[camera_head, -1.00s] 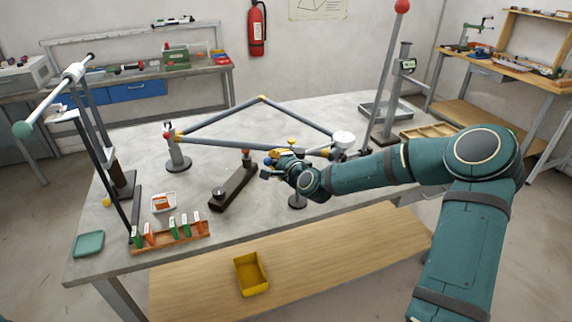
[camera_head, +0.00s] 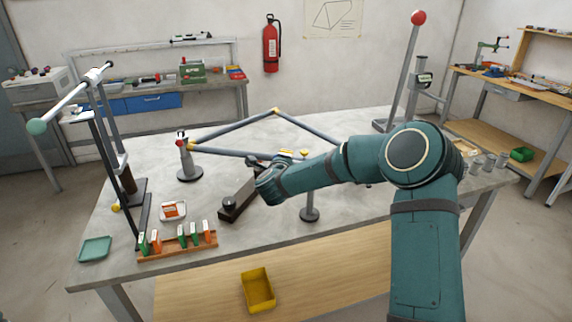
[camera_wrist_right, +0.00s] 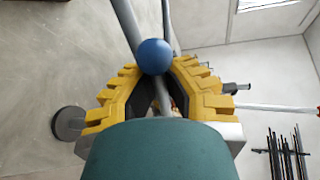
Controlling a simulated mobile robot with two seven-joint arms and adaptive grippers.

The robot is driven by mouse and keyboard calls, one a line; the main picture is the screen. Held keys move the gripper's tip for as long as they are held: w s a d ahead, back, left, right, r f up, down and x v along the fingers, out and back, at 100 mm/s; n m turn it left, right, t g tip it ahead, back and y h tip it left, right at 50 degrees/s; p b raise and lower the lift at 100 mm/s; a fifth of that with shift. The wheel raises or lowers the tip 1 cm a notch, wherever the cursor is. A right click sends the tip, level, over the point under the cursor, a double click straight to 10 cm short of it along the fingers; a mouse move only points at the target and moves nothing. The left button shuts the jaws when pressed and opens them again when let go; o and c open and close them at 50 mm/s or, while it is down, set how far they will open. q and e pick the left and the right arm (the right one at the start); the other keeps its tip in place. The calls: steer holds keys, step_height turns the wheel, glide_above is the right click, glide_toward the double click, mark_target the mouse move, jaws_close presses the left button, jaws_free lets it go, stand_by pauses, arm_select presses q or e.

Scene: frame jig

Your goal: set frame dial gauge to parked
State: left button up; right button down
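The dial gauge is not visible in the head view now; my right arm covers that end of the tubular frame (camera_head: 240,153). My right gripper's fingers are hidden behind its wrist in the head view. In the right wrist view the yellow-padded fingers of my right gripper (camera_wrist_right: 156,68) stand apart, with a grey tube (camera_wrist_right: 126,18) running between them. A blue ball (camera_wrist_right: 154,56) shows at the fingertips; whether the pads touch it cannot be told. My left gripper is not in view.
A dark block with a knob (camera_head: 238,198) lies on the table beside my right wrist. A tall rod with a red ball (camera_head: 418,18) rises behind my arm. A card rack (camera_head: 178,245) and green tray (camera_head: 95,249) are front left.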

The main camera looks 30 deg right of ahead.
steer(key=shift+w+a+r, duration=0.1)
steer(key=shift+w, duration=0.1)
stand_by(0.3)
steer(key=c, duration=1)
jaws_free()
steer(key=shift+a, duration=0.1)
steer(key=shift+h, duration=0.3)
steer(key=v, duration=1.2)
steer(key=shift+r, duration=0.1)
